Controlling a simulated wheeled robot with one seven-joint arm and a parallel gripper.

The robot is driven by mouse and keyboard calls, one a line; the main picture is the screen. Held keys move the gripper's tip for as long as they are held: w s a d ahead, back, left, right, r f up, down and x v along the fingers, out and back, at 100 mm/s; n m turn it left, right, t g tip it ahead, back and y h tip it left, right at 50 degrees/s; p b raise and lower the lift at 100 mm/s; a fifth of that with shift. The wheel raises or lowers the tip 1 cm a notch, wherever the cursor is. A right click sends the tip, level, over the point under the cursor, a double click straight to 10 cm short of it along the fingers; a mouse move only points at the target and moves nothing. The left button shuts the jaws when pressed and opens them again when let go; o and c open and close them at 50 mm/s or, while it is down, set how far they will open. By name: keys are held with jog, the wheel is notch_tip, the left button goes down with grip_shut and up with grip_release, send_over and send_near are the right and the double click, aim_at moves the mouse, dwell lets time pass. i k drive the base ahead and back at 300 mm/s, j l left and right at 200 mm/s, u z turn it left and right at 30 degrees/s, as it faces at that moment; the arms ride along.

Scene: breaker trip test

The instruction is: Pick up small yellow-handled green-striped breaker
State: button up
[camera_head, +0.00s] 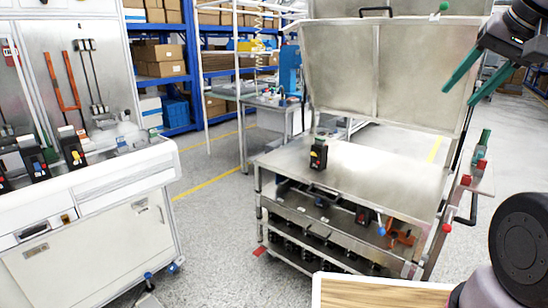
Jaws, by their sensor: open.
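A small black breaker (318,157) with a yellow spot on its front and a greenish-grey top stands upright on the top shelf of the metal cart (380,172).
The cart has a tall upright back panel (345,65) and lower shelves with dark parts. Red and green knobs stick out at its right side. The white bench (110,190) carries tools and bottles. Most of the cart top is bare. A wooden surface (375,294) is at the bottom.

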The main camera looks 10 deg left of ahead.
aim_at(320, 148)
jog(key=u, duration=0.3)
jog(key=i+j+z, duration=0.15)
jog(key=i+j, duration=0.2)
jog(key=i+j+z, duration=0.2)
jog(key=i+j, duration=0.2)
jog(key=i+j+z, duration=0.15)
jog(key=i+j, duration=0.15)
jog(key=j, duration=0.2)
jog(key=i+j+z, duration=0.2)
jog(key=j, duration=0.3)
jog(key=i, duration=0.1)
